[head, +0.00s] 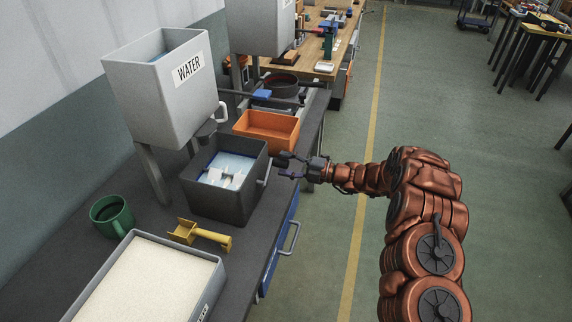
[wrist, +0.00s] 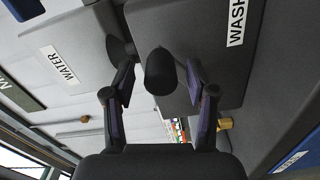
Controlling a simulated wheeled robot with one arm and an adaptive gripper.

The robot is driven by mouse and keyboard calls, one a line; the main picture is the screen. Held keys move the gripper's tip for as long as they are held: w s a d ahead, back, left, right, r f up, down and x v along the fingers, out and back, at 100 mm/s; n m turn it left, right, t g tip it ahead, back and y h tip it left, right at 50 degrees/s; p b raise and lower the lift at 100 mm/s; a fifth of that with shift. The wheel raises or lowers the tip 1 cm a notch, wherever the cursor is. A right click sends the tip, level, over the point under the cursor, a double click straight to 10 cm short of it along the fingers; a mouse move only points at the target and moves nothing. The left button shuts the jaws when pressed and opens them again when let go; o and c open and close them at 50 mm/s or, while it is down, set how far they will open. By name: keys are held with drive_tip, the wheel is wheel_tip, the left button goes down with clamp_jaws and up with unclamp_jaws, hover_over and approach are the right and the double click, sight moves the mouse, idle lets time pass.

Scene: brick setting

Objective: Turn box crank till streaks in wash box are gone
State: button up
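The dark grey wash box (head: 256,158) stands on the bench below the water tank, open at the top. Bluish water with white streaks (head: 226,176) shows inside it. In the wrist view its grey side carries a WASH label (wrist: 236,22). The crank (head: 265,172) is on the box's right side; its black knob (wrist: 160,72) shows in the wrist view. My gripper (head: 281,167) is open at that side. In the wrist view the knob appears between the two spread fingers (wrist: 159,82), with gaps on both sides and no visible contact.
The grey WATER tank (head: 150,100) stands on legs behind the box. An orange tray (head: 268,142) lies beyond it. A green mug (head: 118,222), a yellow scoop (head: 205,234) and a box of pale grains (head: 140,290) are nearer.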

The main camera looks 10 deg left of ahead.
drive_tip(key=s+d, duration=0.1)
drive_tip(key=d, duration=1.1)
drive_tip(key=shift+s, duration=0.35)
idle(0.6)
